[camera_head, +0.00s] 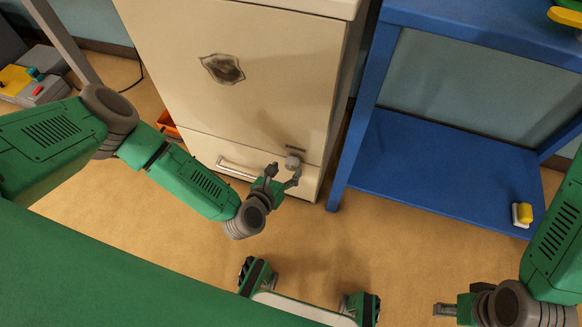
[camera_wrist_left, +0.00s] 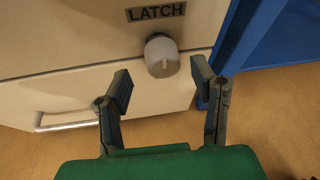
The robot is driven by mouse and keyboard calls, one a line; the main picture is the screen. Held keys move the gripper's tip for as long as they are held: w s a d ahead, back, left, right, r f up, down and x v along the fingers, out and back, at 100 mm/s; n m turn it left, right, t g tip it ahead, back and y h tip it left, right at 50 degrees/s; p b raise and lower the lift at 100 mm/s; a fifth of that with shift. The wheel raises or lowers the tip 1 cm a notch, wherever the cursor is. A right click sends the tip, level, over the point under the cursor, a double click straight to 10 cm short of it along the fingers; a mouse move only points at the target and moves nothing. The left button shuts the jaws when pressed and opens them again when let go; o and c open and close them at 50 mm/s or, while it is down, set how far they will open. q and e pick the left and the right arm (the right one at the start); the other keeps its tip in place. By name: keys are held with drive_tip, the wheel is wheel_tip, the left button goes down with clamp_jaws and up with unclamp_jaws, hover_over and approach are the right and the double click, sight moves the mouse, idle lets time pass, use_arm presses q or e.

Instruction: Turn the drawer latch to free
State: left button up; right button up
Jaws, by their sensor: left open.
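The drawer latch is a grey round knob (camera_head: 292,162) on the front of a cream cabinet (camera_head: 270,90). In the left wrist view the knob (camera_wrist_left: 161,55) sits under a dark label reading LATCH (camera_wrist_left: 156,12). My left gripper (camera_head: 284,176) is open right at the knob. In the left wrist view its two fingers (camera_wrist_left: 160,82) stand apart, one on each side below the knob, with no clear contact. The drawer handle (camera_head: 236,170) is a pale bar to the left of the knob. My right gripper (camera_head: 445,309) is at the lower right; its fingers are too small to judge.
A blue shelf unit (camera_head: 440,170) stands close to the right of the cabinet, with a yellow and white object (camera_head: 522,214) on its lower shelf. A grey and yellow device (camera_head: 30,85) is at the far left. The tan floor in front is mostly clear.

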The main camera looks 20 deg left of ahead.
sight(290, 168)
use_arm(q)
drive_tip(key=b+x, duration=0.1)
drive_tip(key=x, duration=0.2)
drive_tip(key=shift+w+d, duration=0.15)
drive_tip(key=shift+d, duration=0.1)
drive_tip(key=shift+w, duration=0.2)
drive_tip(key=shift+a, duration=0.1)
drive_tip(key=shift+f, duration=0.1)
drive_tip(key=c, duration=1.1)
